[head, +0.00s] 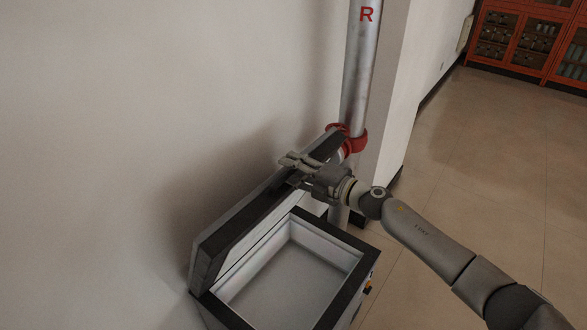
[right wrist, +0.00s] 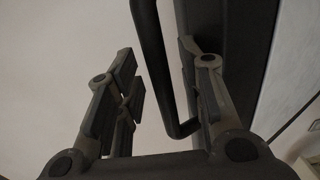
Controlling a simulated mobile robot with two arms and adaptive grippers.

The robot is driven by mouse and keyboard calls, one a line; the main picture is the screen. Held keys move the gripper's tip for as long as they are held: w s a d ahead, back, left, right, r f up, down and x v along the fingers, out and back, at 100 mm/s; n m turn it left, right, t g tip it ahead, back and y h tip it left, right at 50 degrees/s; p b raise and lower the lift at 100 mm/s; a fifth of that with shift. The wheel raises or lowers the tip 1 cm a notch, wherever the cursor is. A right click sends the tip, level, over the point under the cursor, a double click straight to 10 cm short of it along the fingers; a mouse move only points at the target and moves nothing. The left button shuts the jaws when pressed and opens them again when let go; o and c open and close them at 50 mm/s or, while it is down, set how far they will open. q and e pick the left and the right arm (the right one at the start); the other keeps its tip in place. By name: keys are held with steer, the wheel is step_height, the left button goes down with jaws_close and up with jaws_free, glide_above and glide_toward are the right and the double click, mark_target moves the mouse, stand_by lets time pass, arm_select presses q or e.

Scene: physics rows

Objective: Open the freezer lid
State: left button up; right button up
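The chest freezer (head: 352,290) stands against the wall with its white inside bare and visible. Its dark-edged lid (head: 228,232) is raised, tilted up on the wall side. My right gripper (head: 292,168) is at the upper part of the lid, near its far end. In the right wrist view, a black bar handle (right wrist: 152,50) passes between the fingers of my right gripper (right wrist: 158,85). The fingers are spread, with the handle nearer the right finger; I cannot tell whether they touch. The lid's dark edge (right wrist: 228,50) is beside that finger. My left gripper is out of view.
A metal pipe (head: 360,70) with a red collar (head: 357,141) rises close behind the lid's far end. The wall (head: 120,120) is close at left. Tiled floor (head: 480,170) is open at right, with red cabinets (head: 510,40) at the far end.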

steer(key=shift+d, duration=0.1)
steer(key=f+v, duration=0.1)
steer(key=v, duration=1.1)
steer(key=shift+r, duration=0.45)
steer(key=shift+f, duration=0.1)
